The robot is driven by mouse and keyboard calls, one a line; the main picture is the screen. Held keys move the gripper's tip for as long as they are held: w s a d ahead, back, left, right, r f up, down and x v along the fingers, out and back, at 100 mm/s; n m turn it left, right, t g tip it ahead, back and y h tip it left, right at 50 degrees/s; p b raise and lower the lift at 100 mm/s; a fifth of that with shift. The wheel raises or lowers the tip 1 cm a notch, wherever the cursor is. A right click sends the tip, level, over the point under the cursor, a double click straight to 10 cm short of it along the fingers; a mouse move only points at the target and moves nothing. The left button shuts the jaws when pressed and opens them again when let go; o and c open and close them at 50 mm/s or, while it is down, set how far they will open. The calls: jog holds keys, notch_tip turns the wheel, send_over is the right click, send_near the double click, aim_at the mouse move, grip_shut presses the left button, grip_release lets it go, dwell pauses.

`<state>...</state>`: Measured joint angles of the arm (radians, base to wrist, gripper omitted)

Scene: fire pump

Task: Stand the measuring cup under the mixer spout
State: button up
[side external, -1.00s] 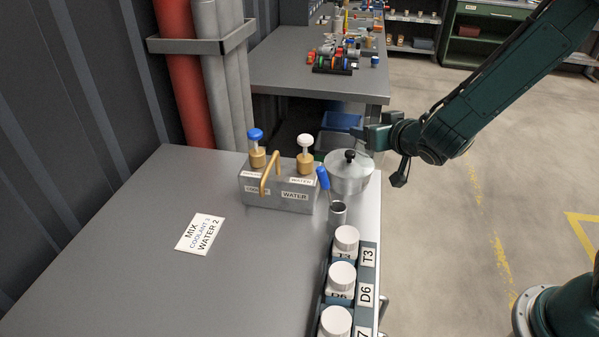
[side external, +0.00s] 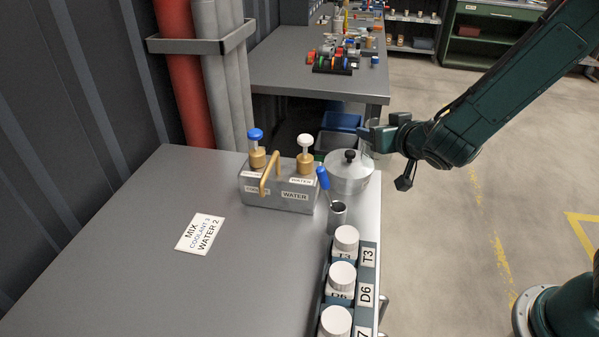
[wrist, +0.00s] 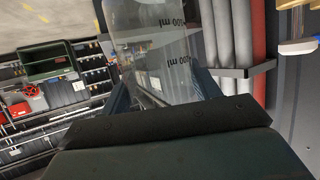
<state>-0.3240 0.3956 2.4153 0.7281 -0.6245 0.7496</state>
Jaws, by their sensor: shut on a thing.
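The clear measuring cup (wrist: 150,45), with dark "ml" markings, is between my gripper's fingers (wrist: 163,88) in the wrist view. My gripper (side external: 374,134) is shut on it. In the side view it is in the air beyond the table's right edge, near the lidded pot; the cup is barely visible there. The mixer (side external: 278,191) is a grey metal box on the table, with a blue-topped and a white-topped pump and a bent brass spout (side external: 265,174) at its front. The gripper is to the right of the mixer, apart from it.
A lidded metal pot (side external: 347,175) stands right of the mixer. A small metal cup (side external: 337,217) with a blue-handled tool is in front. A rack of white-capped bottles (side external: 342,274) lines the right edge. A mix card (side external: 200,233) lies left; the table around it is clear.

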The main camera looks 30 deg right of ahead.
jog(key=shift+r, duration=0.1)
notch_tip(320, 180, up, 16)
jog(key=w+a+n+y, duration=0.3)
jog(key=a+n+y, duration=0.35)
jog(key=a, duration=1.75)
jog(key=s+a+n+g+y, duration=0.1)
jog(key=s+a+n+y, duration=0.3)
jog(key=a, duration=1.3)
jog(key=shift+m+y, duration=0.35)
jog(key=f, duration=0.1)
jog(key=s+f, duration=0.1)
jog(key=f, duration=0.3)
jog(key=shift+s+a+f, duration=0.2)
jog(key=shift+s+f, duration=0.05)
jog(key=shift+f, duration=0.1)
notch_tip(320, 180, down, 16)
